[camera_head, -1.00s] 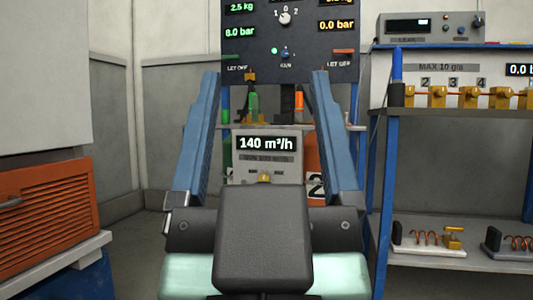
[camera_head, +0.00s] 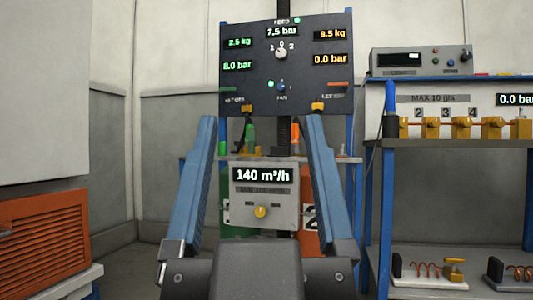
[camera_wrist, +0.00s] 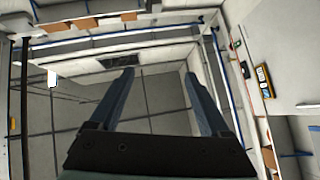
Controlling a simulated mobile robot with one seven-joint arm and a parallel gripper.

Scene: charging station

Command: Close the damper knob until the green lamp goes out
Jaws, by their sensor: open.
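A small grey box with a lit "140 m³/h" display (camera_head: 262,175) stands beyond my gripper. A small yellow knob (camera_head: 260,211) on its lower front appears to be the damper knob. A small green lamp (camera_head: 270,84) glows beside the fan switch (camera_head: 281,86) on the dark panel above. Another small green light (camera_head: 297,20) shows near the panel's top. My gripper (camera_head: 260,120) is open and empty, its blue fingers framing the box in the head view, apart from the knob. In the wrist view my gripper (camera_wrist: 159,73) is also open; I cannot make out the knob there.
The dark panel (camera_head: 240,88) has several readouts and a feed selector (camera_head: 281,53). A shelf rack (camera_head: 430,150) with yellow fittings stands at right. A cabinet with an orange louvred front (camera_head: 50,225) is at left. Bottles, one orange-red, stand partly hidden behind the box.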

